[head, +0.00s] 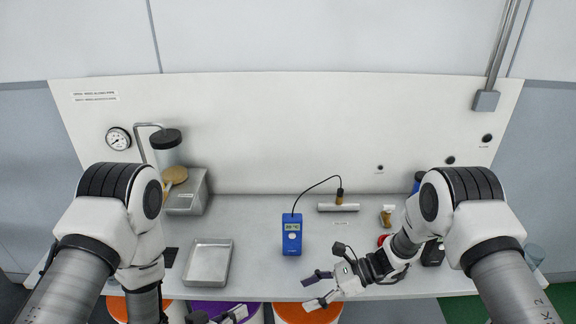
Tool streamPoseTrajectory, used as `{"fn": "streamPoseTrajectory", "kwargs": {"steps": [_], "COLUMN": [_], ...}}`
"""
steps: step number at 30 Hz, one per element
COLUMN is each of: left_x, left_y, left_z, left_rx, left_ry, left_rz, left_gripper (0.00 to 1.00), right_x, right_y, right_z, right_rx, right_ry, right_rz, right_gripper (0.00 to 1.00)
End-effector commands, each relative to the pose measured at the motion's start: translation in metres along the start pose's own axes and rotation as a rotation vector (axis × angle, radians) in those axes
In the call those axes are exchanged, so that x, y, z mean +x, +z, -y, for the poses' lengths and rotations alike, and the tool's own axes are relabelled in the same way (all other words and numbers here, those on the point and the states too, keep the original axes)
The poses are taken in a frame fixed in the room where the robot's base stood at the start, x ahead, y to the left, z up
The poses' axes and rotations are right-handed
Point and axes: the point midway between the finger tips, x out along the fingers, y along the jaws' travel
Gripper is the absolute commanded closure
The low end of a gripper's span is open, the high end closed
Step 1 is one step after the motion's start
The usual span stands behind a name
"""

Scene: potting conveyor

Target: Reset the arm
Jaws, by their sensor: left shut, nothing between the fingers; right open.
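My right gripper (312,290) is over the front edge of the grey bench, its fingers spread apart and pointing left, with nothing between them. My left gripper (234,315) is at the bottom edge, below the bench front, partly cut off by the frame. Its fingers look shut and empty. My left arm hangs down at the left, and my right arm reaches in from the right over the bench.
On the bench (262,275) are a metal tray (208,263), a blue handheld meter (292,235) with a cable, and a metal box (187,192) with a black-lidded canister (167,150). An orange bucket (290,313) and a purple bucket (208,307) stand below the front edge.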

Motion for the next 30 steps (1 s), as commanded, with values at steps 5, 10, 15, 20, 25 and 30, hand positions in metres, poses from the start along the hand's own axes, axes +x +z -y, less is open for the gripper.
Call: {"fn": "streamPoseTrajectory", "kwargs": {"steps": [5, 10, 15, 20, 25, 30], "left_x": [-0.009, -0.023, -0.058, -0.123, -0.176, -0.190], "left_y": [0.018, 0.044, 0.092, 0.153, 0.188, 0.198], "left_z": [0.015, 0.035, 0.065, 0.085, 0.082, 0.077], "left_rx": [-0.025, -0.046, -0.084, -0.146, -0.200, -0.206], "left_ry": [-0.077, -0.184, -0.369, -0.588, -0.708, -0.714], "left_rz": [0.053, 0.144, 0.334, 0.632, 0.880, 0.971], "left_gripper": [1.00, 1.00, 1.00, 1.00, 1.00, 1.00], "right_x": [0.004, -0.001, -0.037, -0.095, -0.103, -0.101], "right_y": [-0.047, -0.105, -0.181, -0.228, -0.224, -0.220], "right_z": [-0.050, -0.120, -0.234, -0.317, -0.303, -0.266], "right_rx": [0.049, 0.049, -0.110, -0.620, -1.194, -1.407], "right_ry": [0.088, 0.219, 0.476, 0.763, 0.784, 0.716], "right_rz": [-0.125, -0.315, -0.612, -0.843, -0.917, -0.997], "right_gripper": [0.34, 0.34, 0.34, 0.34, 0.34, 0.34]}}
